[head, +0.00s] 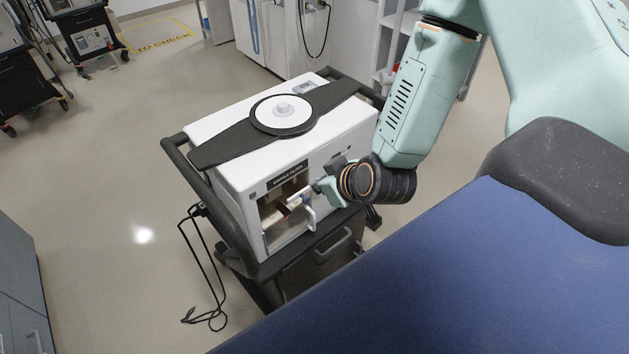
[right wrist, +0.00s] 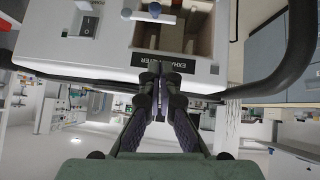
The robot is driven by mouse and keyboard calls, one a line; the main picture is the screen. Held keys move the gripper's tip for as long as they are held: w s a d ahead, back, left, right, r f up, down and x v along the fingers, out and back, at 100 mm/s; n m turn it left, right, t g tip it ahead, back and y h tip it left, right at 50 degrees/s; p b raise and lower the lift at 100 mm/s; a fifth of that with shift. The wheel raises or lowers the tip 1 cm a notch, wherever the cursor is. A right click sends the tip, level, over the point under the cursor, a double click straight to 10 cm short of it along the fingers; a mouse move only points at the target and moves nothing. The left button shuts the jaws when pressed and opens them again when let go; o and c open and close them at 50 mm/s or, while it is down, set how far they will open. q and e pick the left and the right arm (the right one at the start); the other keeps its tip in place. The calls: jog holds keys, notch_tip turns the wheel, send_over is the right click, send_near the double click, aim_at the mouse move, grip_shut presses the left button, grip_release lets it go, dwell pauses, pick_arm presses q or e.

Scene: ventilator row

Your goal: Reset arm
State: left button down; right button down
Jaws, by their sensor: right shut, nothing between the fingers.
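My right gripper (head: 326,188) is at the front of a white ventilator (head: 235,152), beside its open filter compartment (head: 274,218). In the right wrist view the gripper's two dark fingers (right wrist: 160,78) are together and empty, near the "EXHAL FILTER" label (right wrist: 166,62). The picture there is turned upside down. The compartment (right wrist: 200,45) is also open in that view, with a white and blue part (right wrist: 150,14) across it. I cannot tell if the fingers touch the housing. My left gripper is not in view.
The ventilator stands on a dark cart with a black rail (head: 194,190). A black cable (head: 207,275) hangs at its left. A blue padded surface (head: 450,270) lies at lower right. Open floor (head: 110,180) is at left; other carts (head: 85,35) stand further back.

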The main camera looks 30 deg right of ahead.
jog(key=s+a+f+m+g+b, duration=0.1)
jog(key=s+a+f+g+b, duration=0.2)
jog(key=s+f+b, duration=0.4)
jog(key=s+a+f+m+g+b, duration=0.1)
jog(key=s+a+f+g+b, duration=0.3)
jog(key=s+f, duration=1.4)
notch_tip(320, 180, down, 2)
jog(key=g+b, duration=0.2)
jog(key=b, duration=0.2)
jog(key=shift+s+f, duration=0.15)
jog(key=shift+s, duration=0.15)
